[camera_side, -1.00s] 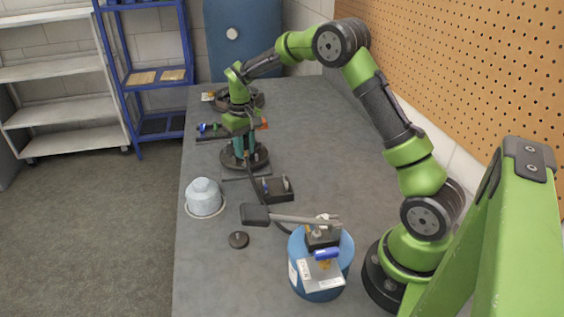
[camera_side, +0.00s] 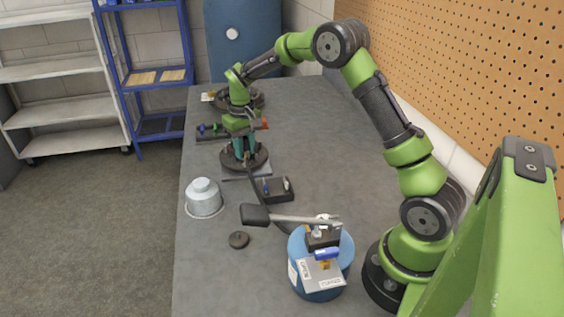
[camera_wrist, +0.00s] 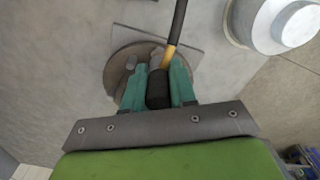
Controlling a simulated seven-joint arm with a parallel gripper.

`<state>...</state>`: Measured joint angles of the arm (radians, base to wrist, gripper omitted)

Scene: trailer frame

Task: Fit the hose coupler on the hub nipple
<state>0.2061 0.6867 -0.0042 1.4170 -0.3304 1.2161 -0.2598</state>
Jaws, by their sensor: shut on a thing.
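My gripper (camera_side: 241,153) has teal fingers and points down over a round dark hub base (camera_side: 258,160) on the bench. In the wrist view my gripper (camera_wrist: 159,92) is shut on the black hose coupler (camera_wrist: 158,90), with a finger on each side. A brass-coloured ferrule (camera_wrist: 168,57) and the black hose (camera_wrist: 177,22) run up from the coupler. The brownish hub disc (camera_wrist: 117,72) lies behind the fingers, with a small dark lug on it. I cannot make out the nipple, nor whether the coupler touches it. In the side view the hose (camera_side: 256,195) trails towards the blue tank.
A pale stepped cylinder (camera_side: 204,200) stands near the left bench edge. The bench's right side is mostly clear.

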